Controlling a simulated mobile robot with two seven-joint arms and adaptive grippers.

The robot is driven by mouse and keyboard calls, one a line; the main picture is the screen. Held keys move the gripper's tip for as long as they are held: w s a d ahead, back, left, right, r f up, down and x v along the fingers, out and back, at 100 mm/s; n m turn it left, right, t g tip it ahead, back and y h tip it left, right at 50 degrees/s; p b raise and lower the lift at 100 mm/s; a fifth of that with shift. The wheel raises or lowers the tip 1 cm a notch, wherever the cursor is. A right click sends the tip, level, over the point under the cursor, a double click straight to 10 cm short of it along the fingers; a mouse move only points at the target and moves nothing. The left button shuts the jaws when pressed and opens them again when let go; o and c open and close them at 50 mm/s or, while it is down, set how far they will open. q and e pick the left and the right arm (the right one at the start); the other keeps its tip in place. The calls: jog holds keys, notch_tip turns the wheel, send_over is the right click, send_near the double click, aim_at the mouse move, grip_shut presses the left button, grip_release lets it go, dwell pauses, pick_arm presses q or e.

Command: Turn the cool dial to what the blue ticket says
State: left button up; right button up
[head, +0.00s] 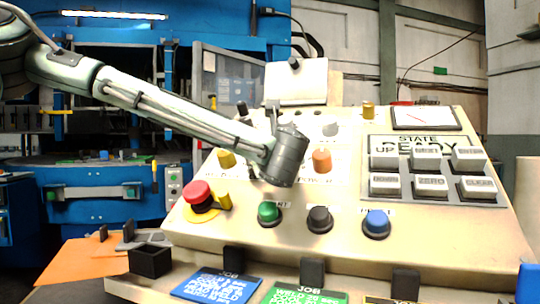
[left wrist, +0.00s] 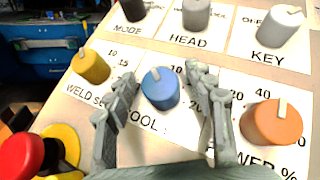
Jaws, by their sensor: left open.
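The cool dial is a blue knob (left wrist: 160,88) on the sloping panel, with a pale pointer mark toward its upper edge. Part of its label and scale is covered by my fingers. My left gripper (left wrist: 162,76) is open, with one finger on each side of the blue knob. I cannot tell whether they touch it. In the head view my left wrist hides this dial. My right gripper is not in view.
A yellow weld knob (left wrist: 91,66) and an orange power knob (left wrist: 272,123) flank the blue one. Mode, head and key (left wrist: 280,26) knobs are above. A red mushroom button (head: 198,193) is left; green, black and blue buttons are below. A green ticket (head: 304,296) is beside the blue one.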

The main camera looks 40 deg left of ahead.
pick_arm(q)
jog(key=v, duration=1.2)
